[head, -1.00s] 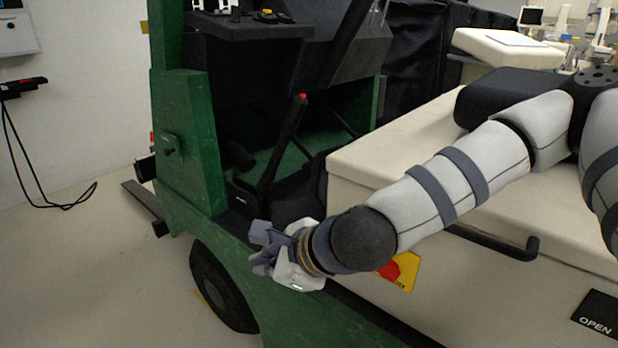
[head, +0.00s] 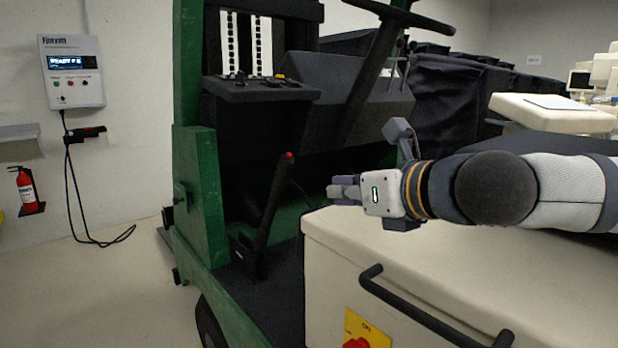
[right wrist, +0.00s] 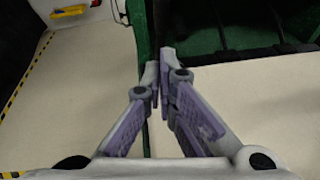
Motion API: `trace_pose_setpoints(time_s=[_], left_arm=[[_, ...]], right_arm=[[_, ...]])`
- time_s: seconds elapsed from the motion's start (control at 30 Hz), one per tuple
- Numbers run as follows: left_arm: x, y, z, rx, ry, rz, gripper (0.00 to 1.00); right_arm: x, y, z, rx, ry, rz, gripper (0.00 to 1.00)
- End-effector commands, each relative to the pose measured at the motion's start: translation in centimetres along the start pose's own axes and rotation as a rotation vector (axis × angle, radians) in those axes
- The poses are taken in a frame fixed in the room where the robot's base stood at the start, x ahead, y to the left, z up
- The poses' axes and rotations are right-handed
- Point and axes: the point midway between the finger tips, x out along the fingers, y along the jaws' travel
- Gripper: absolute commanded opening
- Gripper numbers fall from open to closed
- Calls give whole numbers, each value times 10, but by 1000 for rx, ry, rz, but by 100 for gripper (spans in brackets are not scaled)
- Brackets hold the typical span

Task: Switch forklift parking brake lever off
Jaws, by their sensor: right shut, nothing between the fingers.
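The parking brake lever (head: 270,212) is a black bar with a red button on its tip. It stands in the cab of the green forklift (head: 200,200), tilted with its top to the right. My right gripper (head: 333,190) is shut and empty, to the right of the lever and apart from it, over the edge of the beige cover. Its fingers point left. In the right wrist view the fingertips (right wrist: 165,55) are together, with a dark upright bar beyond them that may be the lever. My left gripper is not in view.
A steering wheel (head: 400,14) on its column is above and behind my gripper. The beige cover (head: 450,255) with a black handle (head: 425,315) lies below my right arm. A wall charger (head: 72,70) and fire extinguisher (head: 27,188) are at the left.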

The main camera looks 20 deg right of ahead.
Motion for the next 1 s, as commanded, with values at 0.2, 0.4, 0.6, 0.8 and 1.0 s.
trace_pose_setpoints(time_s=[0.2,0.4,0.6,0.8,1.0], left_arm=[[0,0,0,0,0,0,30],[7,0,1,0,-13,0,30],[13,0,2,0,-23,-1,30],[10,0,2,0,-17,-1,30],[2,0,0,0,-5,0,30]], right_arm=[[1,0,-1,-1,1,0,0],[29,0,-4,-2,6,-1,0],[74,0,-3,-3,5,-1,0],[109,1,10,-2,-1,-2,0],[125,0,28,-3,-2,-1,0]])
